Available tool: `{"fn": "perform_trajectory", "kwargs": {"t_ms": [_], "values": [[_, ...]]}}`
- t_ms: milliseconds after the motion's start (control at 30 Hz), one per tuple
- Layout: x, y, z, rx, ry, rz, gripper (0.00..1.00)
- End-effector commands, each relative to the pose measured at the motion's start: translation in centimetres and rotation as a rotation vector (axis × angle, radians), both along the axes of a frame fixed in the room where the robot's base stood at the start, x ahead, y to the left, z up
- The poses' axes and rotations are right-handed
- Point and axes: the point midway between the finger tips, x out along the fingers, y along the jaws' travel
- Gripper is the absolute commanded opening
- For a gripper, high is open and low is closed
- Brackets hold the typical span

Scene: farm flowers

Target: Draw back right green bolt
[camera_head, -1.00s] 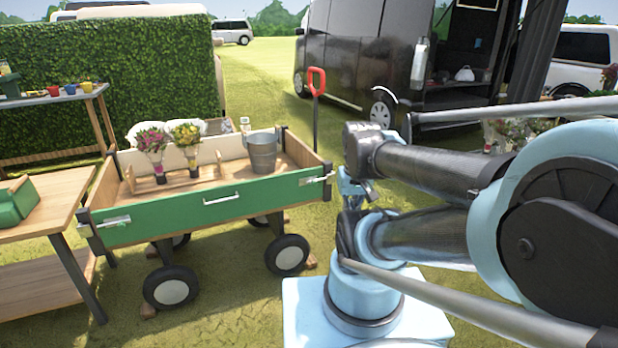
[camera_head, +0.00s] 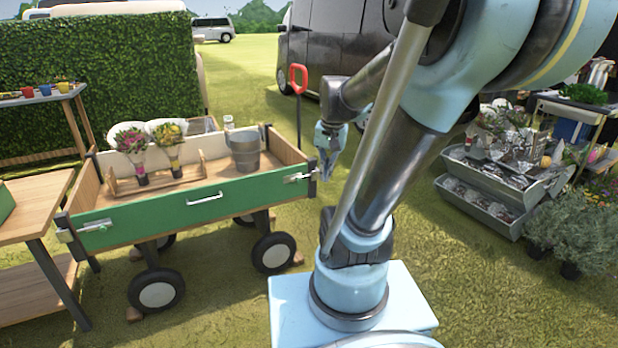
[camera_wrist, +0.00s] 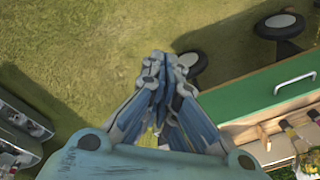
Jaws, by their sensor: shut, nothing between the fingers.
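The green drop panel (camera_head: 190,210) closes the near side of the wooden cart. The right bolt (camera_head: 299,177), a silver latch, sits at the panel's right end, beside the corner post. My gripper (camera_head: 326,176) points down just right of that corner, apart from the bolt in the picture; the depth gap is hard to judge. Its fingers are shut and empty in the wrist view (camera_wrist: 160,62). There the panel (camera_wrist: 262,92) lies to the right, and I cannot make out the right bolt. The left bolt (camera_head: 83,228) is at the panel's other end.
The cart carries a grey bucket (camera_head: 244,150) and bouquets in a wooden rack (camera_head: 160,183). A red-handled pull bar (camera_head: 298,80) stands behind its right end. A wooden table (camera_head: 38,205) is at left; metal flower trays (camera_head: 490,190) stand at right.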

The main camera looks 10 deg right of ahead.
Motion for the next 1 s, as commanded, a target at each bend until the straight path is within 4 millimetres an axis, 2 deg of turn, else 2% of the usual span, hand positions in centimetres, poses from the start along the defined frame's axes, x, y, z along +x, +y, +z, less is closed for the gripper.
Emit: {"fn": "perform_trajectory", "kwargs": {"t_ms": [33, 200, 467, 767, 1000], "values": [[1.5, -0.1, 0.5, 0.009, 0.008, -0.036, 0.00], [5.7, -0.4, 1.5, 0.043, 0.038, -0.162, 0.00], [12.5, -1.2, 1.8, 0.090, 0.088, -0.354, 0.00], [20.5, -2.5, 0.3, 0.138, 0.150, -0.573, 0.00], [26.7, -3.9, -2.4, 0.169, 0.203, -0.748, 0.00]]}}
